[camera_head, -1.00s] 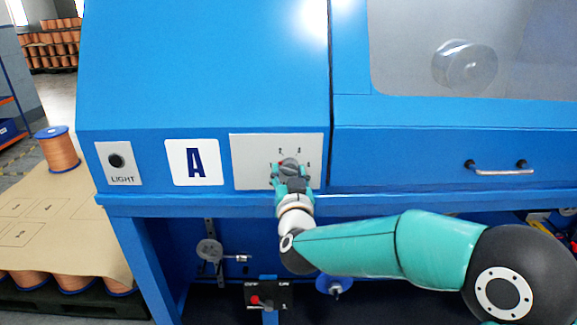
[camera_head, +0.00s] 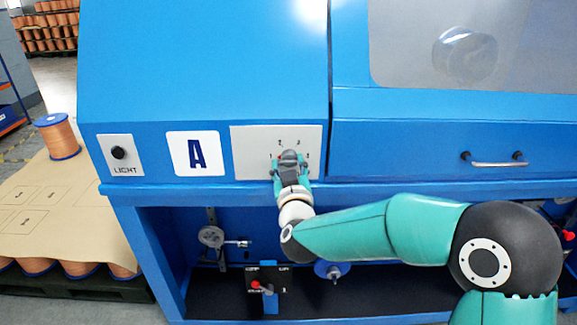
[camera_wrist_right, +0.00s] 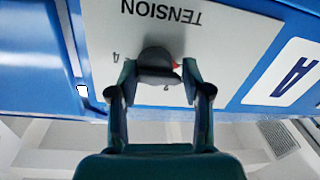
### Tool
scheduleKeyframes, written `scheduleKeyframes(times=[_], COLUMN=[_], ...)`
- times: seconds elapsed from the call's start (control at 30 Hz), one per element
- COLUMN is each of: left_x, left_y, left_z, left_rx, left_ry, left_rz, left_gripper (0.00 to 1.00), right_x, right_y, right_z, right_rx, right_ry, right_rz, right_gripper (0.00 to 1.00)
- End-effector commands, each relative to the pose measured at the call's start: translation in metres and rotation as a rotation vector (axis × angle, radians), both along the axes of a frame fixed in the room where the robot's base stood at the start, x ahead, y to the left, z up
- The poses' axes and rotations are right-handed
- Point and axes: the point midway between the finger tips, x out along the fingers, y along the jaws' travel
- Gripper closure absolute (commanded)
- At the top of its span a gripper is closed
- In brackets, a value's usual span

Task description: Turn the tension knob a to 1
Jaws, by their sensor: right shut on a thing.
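The tension knob (camera_head: 289,157) is a dark grey round knob with a red pointer mark on a light grey plate (camera_head: 250,155) with numbers around it, right of the letter A label. My right gripper (camera_head: 290,170) is at the knob from below, its fingers on either side, shut on it. In the right wrist view the knob (camera_wrist_right: 157,64) sits between the two fingertips of the gripper (camera_wrist_right: 157,78), under the upside-down word TENSION. The red pointer shows at the knob's right side there. The gripper hides part of the dial numbers. My left gripper is not seen.
The LIGHT switch (camera_head: 119,153) is at the left of the blue machine panel. A metal drawer handle (camera_head: 494,160) is on the right. A lever box with a red knob (camera_head: 265,287) is below the ledge. A copper spool (camera_head: 58,137) stands on the left.

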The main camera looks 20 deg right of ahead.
Motion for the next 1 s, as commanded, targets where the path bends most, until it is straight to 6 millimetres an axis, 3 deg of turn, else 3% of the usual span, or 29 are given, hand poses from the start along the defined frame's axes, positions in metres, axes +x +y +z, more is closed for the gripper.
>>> scheduleKeyframes(times=[0.07, 0.1, 0.2, 0.47, 0.63, 1.0], left_x=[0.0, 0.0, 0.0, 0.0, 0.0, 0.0], left_y=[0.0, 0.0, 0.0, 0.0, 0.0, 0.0], left_z=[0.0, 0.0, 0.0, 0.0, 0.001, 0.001], left_rx=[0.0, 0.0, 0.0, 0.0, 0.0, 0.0], left_ry=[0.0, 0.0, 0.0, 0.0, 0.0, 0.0], left_rz=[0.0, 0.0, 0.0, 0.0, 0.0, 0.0], left_gripper=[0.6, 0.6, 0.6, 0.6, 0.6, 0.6], right_x=[-0.001, -0.001, -0.001, -0.001, -0.01, -0.078], right_y=[-0.006, -0.006, -0.006, -0.004, -0.001, 0.014], right_z=[-0.005, -0.005, -0.004, -0.002, -0.001, -0.002], right_rx=[0.005, 0.005, 0.006, 0.005, 0.005, 0.004], right_ry=[0.009, 0.009, 0.008, 0.003, 0.002, 0.004], right_rz=[-0.015, -0.015, -0.015, -0.009, -0.008, -0.007], right_gripper=[0.86, 0.5, 0.36, 0.36, 0.36, 0.36])
